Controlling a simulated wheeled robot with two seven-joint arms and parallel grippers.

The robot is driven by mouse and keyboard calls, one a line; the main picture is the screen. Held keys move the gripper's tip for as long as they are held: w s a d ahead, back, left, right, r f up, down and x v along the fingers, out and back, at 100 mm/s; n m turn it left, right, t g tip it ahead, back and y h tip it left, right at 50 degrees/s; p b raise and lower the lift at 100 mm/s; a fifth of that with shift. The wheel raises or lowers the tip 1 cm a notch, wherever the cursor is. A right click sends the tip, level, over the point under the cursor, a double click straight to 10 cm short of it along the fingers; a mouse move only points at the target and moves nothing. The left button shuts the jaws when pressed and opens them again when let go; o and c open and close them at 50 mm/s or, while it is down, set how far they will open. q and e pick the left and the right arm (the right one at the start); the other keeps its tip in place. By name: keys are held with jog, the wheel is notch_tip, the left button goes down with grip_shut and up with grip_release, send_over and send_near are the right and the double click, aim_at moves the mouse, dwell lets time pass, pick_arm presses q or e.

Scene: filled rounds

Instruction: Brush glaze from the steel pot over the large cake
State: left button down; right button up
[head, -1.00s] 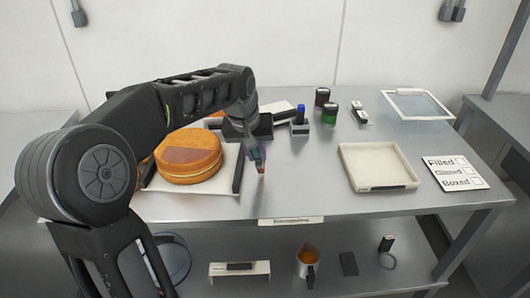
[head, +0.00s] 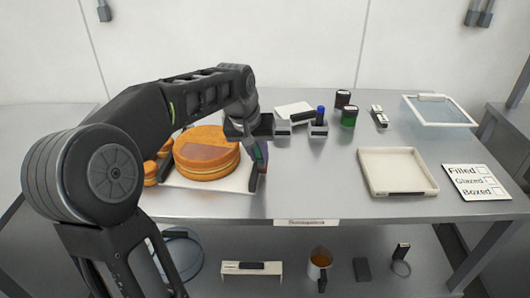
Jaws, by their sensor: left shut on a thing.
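The large cake (head: 207,168) is a round, orange-brown layered cake with a darker patch on its top. It lies on a white board (head: 238,183) with dark side bars, at the left of the steel table. My left gripper (head: 262,142) is just right of the cake, shut on a slim thing with a green and purple handle (head: 263,157), which points down near the board's right bar. Its lower end is hard to make out, so I cannot tell whether it touches anything. The steel pot (head: 319,271) stands on the lower shelf with amber liquid inside. My right gripper is not in view.
Smaller cakes (head: 151,173) sit left of the large one, partly behind my arm. A cream tray (head: 397,190), a Filled/Glazed/Boxed card (head: 477,182), dark and green jars (head: 349,116) and a clear-topped box (head: 440,110) are to the right.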

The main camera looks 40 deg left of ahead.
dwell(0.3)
pick_arm(q)
jog(key=shift+w+d, duration=0.55)
jog(key=shift+d, duration=0.2)
jog(key=shift+w+d, duration=0.55)
jog(key=shift+d, duration=0.2)
jog(key=shift+w+d, duration=0.1)
jog(key=shift+w+d+f+p, duration=0.1)
jog(key=shift+w+d+p, duration=0.15)
jog(key=shift+w+d, duration=0.4)
jog(key=shift+w+d+p, duration=0.2)
jog(key=shift+w+d, duration=0.2)
jog(key=shift+d, duration=0.35)
jog(key=shift+w+d, duration=0.6)
jog(key=shift+d, duration=0.15)
jog(key=shift+w+d, duration=0.55)
jog(key=shift+d, duration=0.2)
jog(key=shift+w+d+f+p, duration=0.1)
jog(key=shift+w+d+p, duration=0.2)
jog(key=shift+w+d, duration=0.4)
jog(key=shift+w+d+p, duration=0.25)
jog(key=shift+w+d, duration=0.25)
jog(key=shift+d, duration=0.35)
